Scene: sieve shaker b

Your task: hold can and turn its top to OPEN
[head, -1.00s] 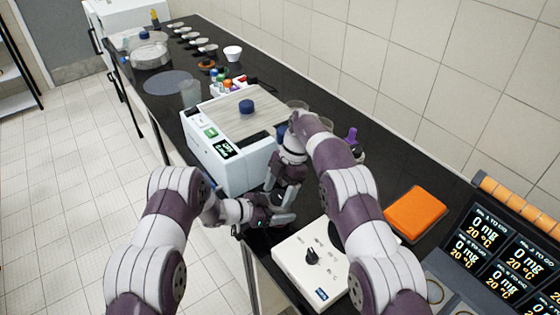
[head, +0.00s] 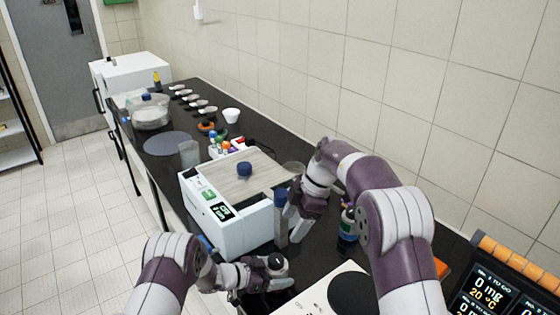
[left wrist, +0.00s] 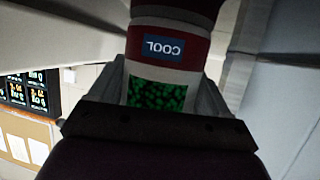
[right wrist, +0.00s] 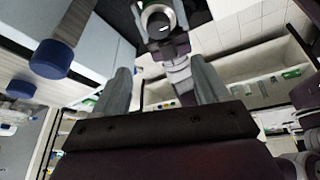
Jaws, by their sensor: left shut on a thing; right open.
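The can (left wrist: 165,65) is seen close up in the left wrist view, with a dark red band, an upside-down COOL label and a green-patterned picture. My left gripper (left wrist: 168,92) is shut on its sides. In the head view my left gripper (head: 262,278) is low in the picture, with the can's dark top (head: 276,262) at its fingers. My right gripper (head: 292,222) is open, above and to the right of the can. In the right wrist view a dark ring with a pale middle, apparently the can's top (right wrist: 158,20), lies beyond the open fingers (right wrist: 163,85). The top's markings are unreadable.
A white machine (head: 232,205) stands left of my right gripper. A blue-capped tube (head: 281,215) stands close to that gripper, and a dark bottle (head: 347,228) stands to its right. A white panel (head: 318,296) is at the front, and a screen (head: 505,290) at the right.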

